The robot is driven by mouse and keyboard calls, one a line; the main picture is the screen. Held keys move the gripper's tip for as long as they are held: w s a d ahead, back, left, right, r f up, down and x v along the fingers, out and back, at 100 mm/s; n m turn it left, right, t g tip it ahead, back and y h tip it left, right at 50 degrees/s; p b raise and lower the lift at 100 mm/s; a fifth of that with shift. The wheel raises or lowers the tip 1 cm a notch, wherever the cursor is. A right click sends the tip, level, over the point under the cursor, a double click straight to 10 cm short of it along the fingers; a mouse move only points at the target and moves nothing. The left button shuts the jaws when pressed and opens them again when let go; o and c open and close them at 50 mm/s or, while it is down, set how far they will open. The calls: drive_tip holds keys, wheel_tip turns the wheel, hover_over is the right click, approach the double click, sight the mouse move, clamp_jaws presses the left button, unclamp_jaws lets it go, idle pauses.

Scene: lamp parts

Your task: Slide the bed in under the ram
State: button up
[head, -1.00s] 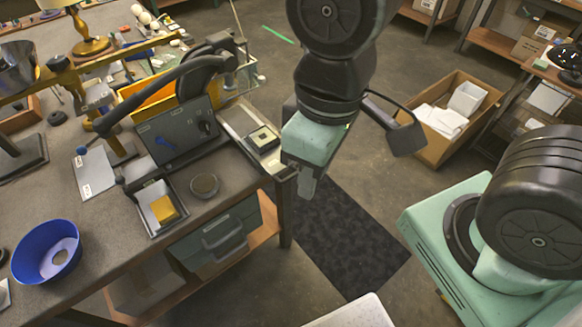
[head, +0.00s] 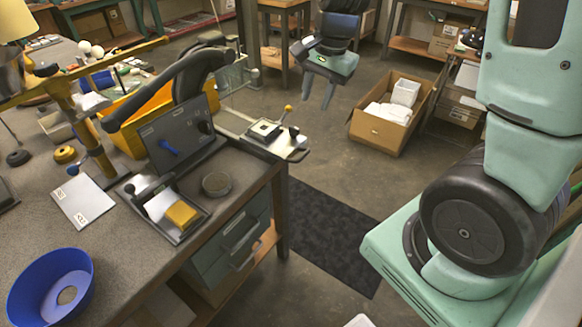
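A pale sliding plate (head: 291,152), which looks like the bed, juts past the right edge of the bench. The plate's inner end runs behind a dark upright panel (head: 175,135). I cannot make out the ram; a thick black curved arm (head: 185,85) stands over that area. My gripper (head: 317,102) is open and empty, fingers pointing down, in the air beyond and to the right of the plate, apart from it.
The bench holds a tray with a yellow block (head: 182,214), a dark round disc (head: 217,184) and a blue bowl (head: 22,290). A cardboard box (head: 378,131) stands on the floor to the right.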

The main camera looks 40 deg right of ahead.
sight(304, 154)
drive_tip(key=shift+m, duration=0.4)
drive_tip(key=w+f, duration=0.1)
drive_tip(key=f, duration=0.5)
drive_tip(key=w+f+b, duration=0.1)
drive_tip(key=f, duration=0.4)
drive_tip(key=w+f, duration=0.1)
drive_tip(key=f, duration=0.5)
drive_tip(key=shift+f+b, duration=0.3)
drive_tip(key=shift+b, duration=0.1)
clamp_jaws()
